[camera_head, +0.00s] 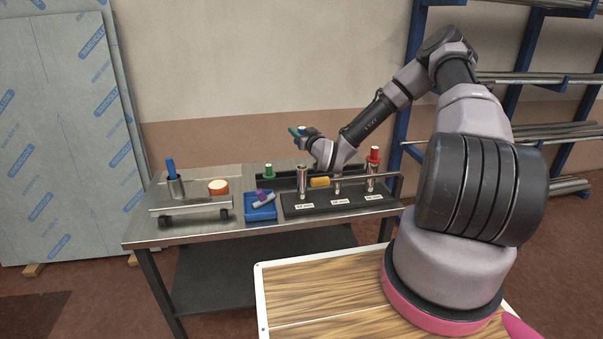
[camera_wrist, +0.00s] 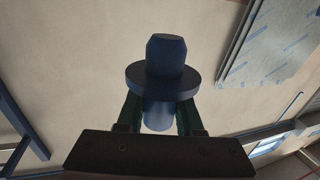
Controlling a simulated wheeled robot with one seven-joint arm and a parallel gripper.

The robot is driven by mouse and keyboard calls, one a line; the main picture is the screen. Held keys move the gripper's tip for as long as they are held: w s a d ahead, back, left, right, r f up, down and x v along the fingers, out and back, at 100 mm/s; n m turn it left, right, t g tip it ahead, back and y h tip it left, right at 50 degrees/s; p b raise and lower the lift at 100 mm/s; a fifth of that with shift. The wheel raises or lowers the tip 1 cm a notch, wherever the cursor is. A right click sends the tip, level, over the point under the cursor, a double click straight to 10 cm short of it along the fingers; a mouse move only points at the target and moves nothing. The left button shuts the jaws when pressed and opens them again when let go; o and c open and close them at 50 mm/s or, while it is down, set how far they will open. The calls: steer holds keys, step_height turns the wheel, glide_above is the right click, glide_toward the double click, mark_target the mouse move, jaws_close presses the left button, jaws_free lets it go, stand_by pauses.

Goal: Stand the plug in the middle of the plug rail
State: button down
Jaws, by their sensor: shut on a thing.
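My gripper (camera_head: 298,131) is raised above the back of the metal table. It is shut on a blue plug (camera_wrist: 166,75), which has a wide flange and shows close up between the two green fingers in the wrist view. In the head view the plug is only a small blue patch at the fingers. A dark rail (camera_head: 287,182) runs along the back of the table, partly hidden by posts. A green plug (camera_head: 268,171) stands near its left part. The held plug is well clear of the rail.
A black stand (camera_head: 325,208) with labelled metal posts is in front.

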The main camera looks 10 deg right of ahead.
step_height(320, 180, down, 10)
steer(key=shift+r, duration=0.25)
steer(key=shift+f, duration=0.15)
steer(key=c, duration=0.6)
jaws_free()
steer(key=shift+o, duration=0.2)
